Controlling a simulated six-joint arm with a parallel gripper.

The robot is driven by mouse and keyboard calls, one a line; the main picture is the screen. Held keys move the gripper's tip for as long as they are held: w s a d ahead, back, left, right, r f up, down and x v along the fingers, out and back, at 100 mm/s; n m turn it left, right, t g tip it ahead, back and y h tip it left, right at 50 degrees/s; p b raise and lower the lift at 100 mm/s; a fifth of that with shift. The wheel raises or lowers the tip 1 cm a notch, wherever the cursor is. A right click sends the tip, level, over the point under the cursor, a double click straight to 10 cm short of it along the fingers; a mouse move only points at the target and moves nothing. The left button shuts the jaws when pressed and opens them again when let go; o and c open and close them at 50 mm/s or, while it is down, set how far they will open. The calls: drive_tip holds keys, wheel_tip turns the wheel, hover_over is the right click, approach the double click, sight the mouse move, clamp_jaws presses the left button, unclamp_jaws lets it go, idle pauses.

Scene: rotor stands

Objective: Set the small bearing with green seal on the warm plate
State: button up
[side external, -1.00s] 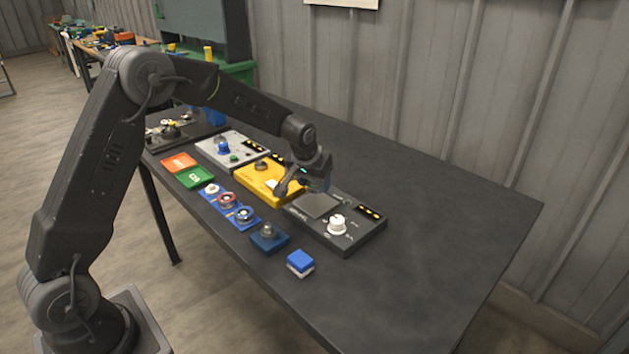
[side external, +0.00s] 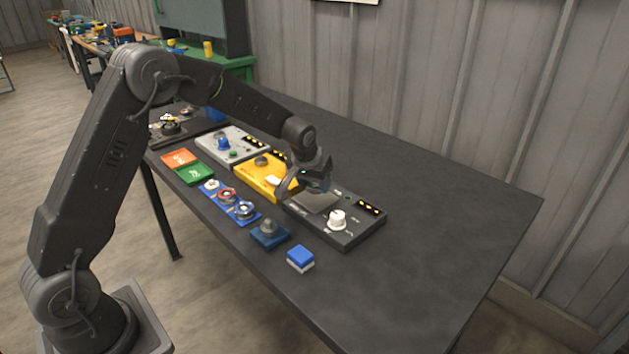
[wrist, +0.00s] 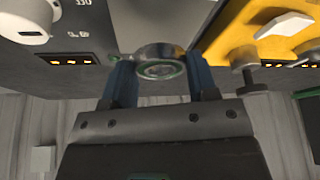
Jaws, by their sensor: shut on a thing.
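My gripper (side external: 316,190) is over the grey plate (side external: 322,204) of the dark heater unit with a white knob. In the wrist view, the blue fingers of my gripper (wrist: 160,66) are shut on a small silver bearing with a green seal (wrist: 159,70). The bearing lies roughly flat between the fingertips. The grey plate also shows in the wrist view (wrist: 165,18), beyond the bearing. I cannot tell whether the bearing touches the plate. In the side view the gripper hides the bearing and part of the plate.
A yellow unit (side external: 252,182) and a light grey unit (side external: 213,153) stand to the left. A blue rack (side external: 220,203) with several round parts, a dark blue block (side external: 269,241) and a blue-and-white block (side external: 300,258) lie in front. The table's right side is clear.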

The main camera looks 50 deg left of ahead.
drive_tip(key=shift+f, duration=1.4)
idle(1.4)
drive_tip(key=o, duration=1.4)
drive_tip(key=shift+r, duration=0.1)
drive_tip(key=shift+r, duration=3.9)
